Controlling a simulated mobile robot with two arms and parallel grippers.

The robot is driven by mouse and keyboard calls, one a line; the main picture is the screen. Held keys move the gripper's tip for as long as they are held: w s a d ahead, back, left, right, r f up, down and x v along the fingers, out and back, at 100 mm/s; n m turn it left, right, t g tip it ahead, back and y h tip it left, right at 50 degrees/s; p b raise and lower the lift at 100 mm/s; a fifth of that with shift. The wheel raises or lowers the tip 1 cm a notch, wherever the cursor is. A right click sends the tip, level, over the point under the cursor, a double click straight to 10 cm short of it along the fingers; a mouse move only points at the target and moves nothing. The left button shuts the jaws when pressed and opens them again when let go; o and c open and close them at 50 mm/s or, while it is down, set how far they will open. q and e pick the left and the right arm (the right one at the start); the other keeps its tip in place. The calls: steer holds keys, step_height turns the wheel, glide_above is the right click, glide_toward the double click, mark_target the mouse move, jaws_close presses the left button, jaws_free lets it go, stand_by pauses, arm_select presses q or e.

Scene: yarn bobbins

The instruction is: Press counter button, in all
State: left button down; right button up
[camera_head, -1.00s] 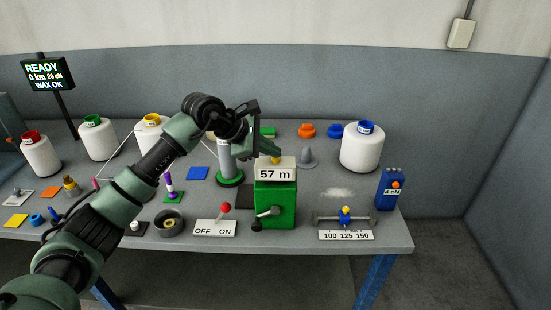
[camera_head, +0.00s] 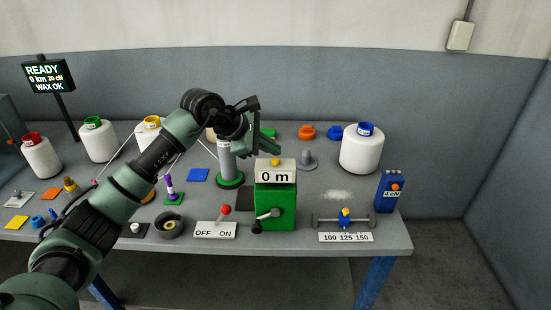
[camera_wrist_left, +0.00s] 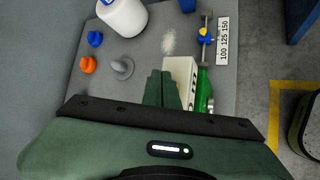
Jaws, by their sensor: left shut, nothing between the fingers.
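The green counter box (camera_head: 275,206) stands near the table's front edge with a crank on its front. Its white display (camera_head: 275,176) reads "0 m". A small yellow button (camera_head: 276,162) sits on top of the display. My left gripper (camera_head: 277,150) is shut and empty, just above the button and apart from it in the head view. In the left wrist view the shut fingers (camera_wrist_left: 162,90) lie beside the white display housing (camera_wrist_left: 181,76), and the button is hidden there. My right gripper is not in view.
A white bobbin with a blue top (camera_head: 361,149) stands right of the counter. A grey cone (camera_head: 307,160), a blue box reading "4 cN" (camera_head: 390,191), an OFF/ON switch (camera_head: 215,229) and a 100 125 150 scale (camera_head: 346,237) are nearby. Several bobbins stand at left.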

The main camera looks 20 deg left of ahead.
mark_target(272, 161)
arm_select(q)
steer(key=shift+r+p, duration=1.3)
steer(key=shift+r, duration=1.2)
